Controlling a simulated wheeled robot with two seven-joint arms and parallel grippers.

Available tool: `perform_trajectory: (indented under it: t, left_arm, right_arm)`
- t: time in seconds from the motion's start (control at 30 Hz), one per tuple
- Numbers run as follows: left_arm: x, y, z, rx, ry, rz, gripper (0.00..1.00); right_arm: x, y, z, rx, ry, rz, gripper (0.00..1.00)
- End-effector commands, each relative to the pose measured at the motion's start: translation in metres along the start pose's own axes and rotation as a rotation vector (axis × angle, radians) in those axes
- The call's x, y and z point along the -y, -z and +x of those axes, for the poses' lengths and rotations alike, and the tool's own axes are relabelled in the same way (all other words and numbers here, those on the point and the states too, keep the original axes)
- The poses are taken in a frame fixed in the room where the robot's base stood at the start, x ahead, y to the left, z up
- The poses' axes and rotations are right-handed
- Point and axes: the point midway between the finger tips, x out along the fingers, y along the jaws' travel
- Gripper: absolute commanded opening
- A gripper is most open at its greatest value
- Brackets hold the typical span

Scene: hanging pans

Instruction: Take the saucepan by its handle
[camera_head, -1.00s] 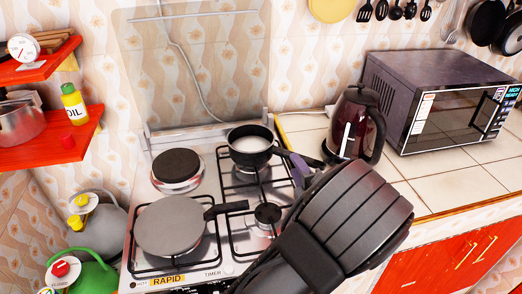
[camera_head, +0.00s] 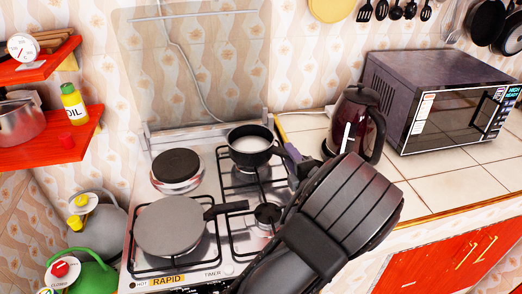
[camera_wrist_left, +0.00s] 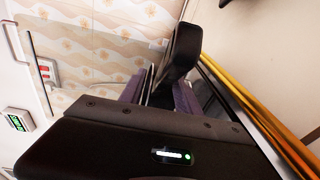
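The saucepan (camera_head: 251,147) is small and black with a pale inside. It sits on the back right burner of the stove, and its handle points right toward my left gripper (camera_head: 297,165). The purple fingers are at the outer end of the handle, partly hidden by my wrist. In the left wrist view the dark handle (camera_wrist_left: 184,50) runs up between the two purple fingers of my left gripper (camera_wrist_left: 162,92). The fingers are close to its sides, but I cannot tell whether they press on it. My right gripper is not in view.
A grey frying pan (camera_head: 170,227) sits on the front left burner. A dark red kettle (camera_head: 357,125) stands just right of my left gripper, with a microwave (camera_head: 440,100) behind it. A glass lid (camera_head: 195,60) stands upright behind the stove (camera_head: 140,215). Tiled counter is free at right.

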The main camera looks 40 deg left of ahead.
Motion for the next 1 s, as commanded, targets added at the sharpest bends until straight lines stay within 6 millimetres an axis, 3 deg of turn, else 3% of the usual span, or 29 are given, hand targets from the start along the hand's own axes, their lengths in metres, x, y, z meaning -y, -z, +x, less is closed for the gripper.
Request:
perform_trajectory:
  t: [0.1,0.57,1.0]
  left_arm:
    - [0.0,0.0,-0.0001,0.0,0.0,0.0,0.38]
    - [0.0,0.0,-0.0001,0.0,0.0,0.0,0.01]
    - [0.0003,0.0,-0.0002,0.0,0.001,0.0,0.0]
  right_arm:
    - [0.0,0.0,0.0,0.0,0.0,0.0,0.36]
    - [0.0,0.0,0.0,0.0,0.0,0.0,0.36]
    - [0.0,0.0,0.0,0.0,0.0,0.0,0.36]
